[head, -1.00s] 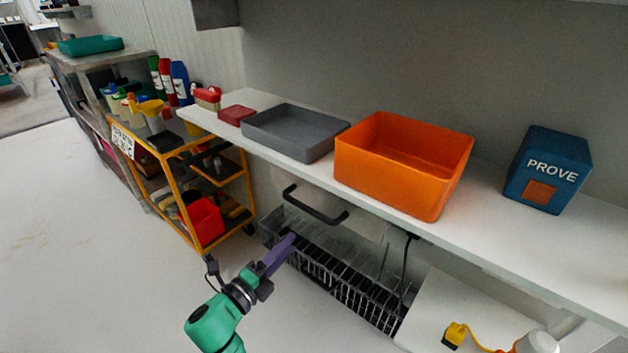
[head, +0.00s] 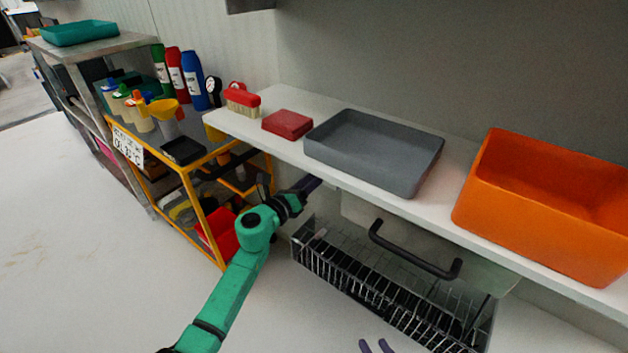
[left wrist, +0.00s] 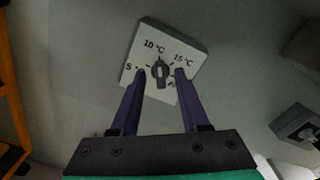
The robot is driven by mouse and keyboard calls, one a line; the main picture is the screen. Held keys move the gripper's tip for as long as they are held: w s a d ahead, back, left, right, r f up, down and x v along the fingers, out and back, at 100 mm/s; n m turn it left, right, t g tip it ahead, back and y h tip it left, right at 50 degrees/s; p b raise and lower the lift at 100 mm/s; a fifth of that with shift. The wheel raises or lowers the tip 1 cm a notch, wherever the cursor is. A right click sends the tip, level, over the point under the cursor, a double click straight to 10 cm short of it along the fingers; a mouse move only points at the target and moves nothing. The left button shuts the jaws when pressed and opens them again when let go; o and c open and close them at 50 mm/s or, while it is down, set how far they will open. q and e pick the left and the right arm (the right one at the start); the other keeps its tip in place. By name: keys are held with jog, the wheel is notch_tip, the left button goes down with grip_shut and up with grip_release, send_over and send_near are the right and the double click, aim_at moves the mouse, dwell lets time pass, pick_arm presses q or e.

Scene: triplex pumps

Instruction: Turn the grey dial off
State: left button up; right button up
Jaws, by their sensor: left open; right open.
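The grey dial (left wrist: 161,73) sits on a square white plate (left wrist: 146,38) marked 5, 10 °C and 15 °C, with part of the scale hidden by a finger. Its bar runs roughly up and down in the left wrist view. My left gripper (left wrist: 161,72) is open, with one purple fingertip on each side of the dial; I cannot tell whether they touch it. In the head view the left gripper (head: 312,184) is partly hidden under the shelf edge, and the dial is not visible. My right gripper (head: 375,346) shows only its two parted fingertips at the bottom edge, open and empty.
A white shelf (head: 262,134) above holds a red-topped brush, a red block, a grey tray (head: 376,152) and an orange bin (head: 545,205). A wire basket (head: 385,290) and a black handle (head: 412,250) are below. An orange trolley (head: 195,205) stands left; floor is clear in front.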

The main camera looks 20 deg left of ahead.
pick_arm(q)
grip_shut()
jog(key=shift+n, duration=0.4)
pick_arm(e)
jog(key=shift+r, duration=0.2)
jog(key=s+d+r+g+h+p, duration=0.3)
jog(key=d+r+g+p, duration=0.15)
jog(key=d, duration=0.25)
jog(key=s+d+r+g+h+p, duration=0.3)
jog(key=d+r+g+p, duration=0.15)
jog(key=d, duration=0.25)
pick_arm(q)
jog(key=shift+n+p, duration=0.35)
jog(key=shift+n, duration=8.75)
pick_arm(e)
jog(key=shift+w+d+f, duration=0.1)
jog(key=shift+w+f, duration=0.15)
jog(key=shift+f, duration=1)
jog(key=shift+w+f, duration=0.25)
jog(key=shift+f, duration=1)
